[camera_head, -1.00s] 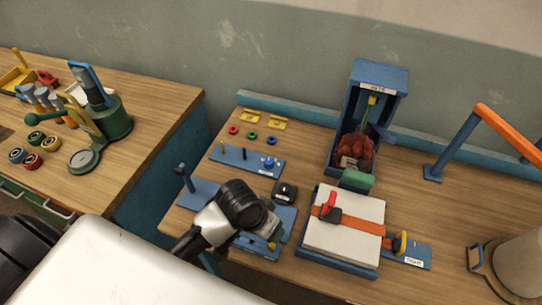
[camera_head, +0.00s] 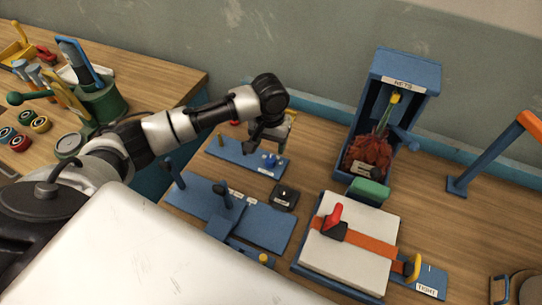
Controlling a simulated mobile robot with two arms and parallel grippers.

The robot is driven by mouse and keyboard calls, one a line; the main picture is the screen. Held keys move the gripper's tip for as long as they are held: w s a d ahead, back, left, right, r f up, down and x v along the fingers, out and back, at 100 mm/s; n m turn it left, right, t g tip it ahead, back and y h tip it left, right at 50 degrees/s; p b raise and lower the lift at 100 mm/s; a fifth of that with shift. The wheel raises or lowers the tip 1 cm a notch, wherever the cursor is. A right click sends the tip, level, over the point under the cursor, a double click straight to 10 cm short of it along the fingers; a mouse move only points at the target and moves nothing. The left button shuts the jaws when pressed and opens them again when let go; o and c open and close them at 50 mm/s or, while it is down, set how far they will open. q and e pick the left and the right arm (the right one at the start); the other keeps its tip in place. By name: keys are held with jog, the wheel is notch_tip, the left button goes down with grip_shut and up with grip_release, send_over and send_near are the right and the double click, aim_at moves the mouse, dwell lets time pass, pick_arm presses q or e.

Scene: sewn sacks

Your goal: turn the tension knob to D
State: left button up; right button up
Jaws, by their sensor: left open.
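My left arm reaches in from the left, and my left gripper (camera_head: 268,143) points down over the far blue board (camera_head: 232,158). It is open, with nothing seen between its fingers. A small blue knob-like piece (camera_head: 268,160) sits on that board just below the fingertips; whether they touch it I cannot tell. A dark square block with a round black top and a small white mark (camera_head: 284,196) stands nearer, apart from the gripper. Which piece is the tension knob, and any letter D, is too small to read. My right gripper is not in view.
To the right are a white pad (camera_head: 348,255) with an orange strap and a blue box (camera_head: 408,72) labelled NETS. A green press (camera_head: 100,104) stands on the left table.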

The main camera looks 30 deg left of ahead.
aim_at(270, 159)
pick_arm(q)
notch_tip(270, 159, down, 7)
jog(key=shift+f+p, duration=0.15)
jog(key=shift+p, duration=0.15)
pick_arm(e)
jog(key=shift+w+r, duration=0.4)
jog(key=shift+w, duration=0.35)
pick_arm(q)
jog(key=shift+w, duration=0.1)
jog(key=c, duration=0.9)
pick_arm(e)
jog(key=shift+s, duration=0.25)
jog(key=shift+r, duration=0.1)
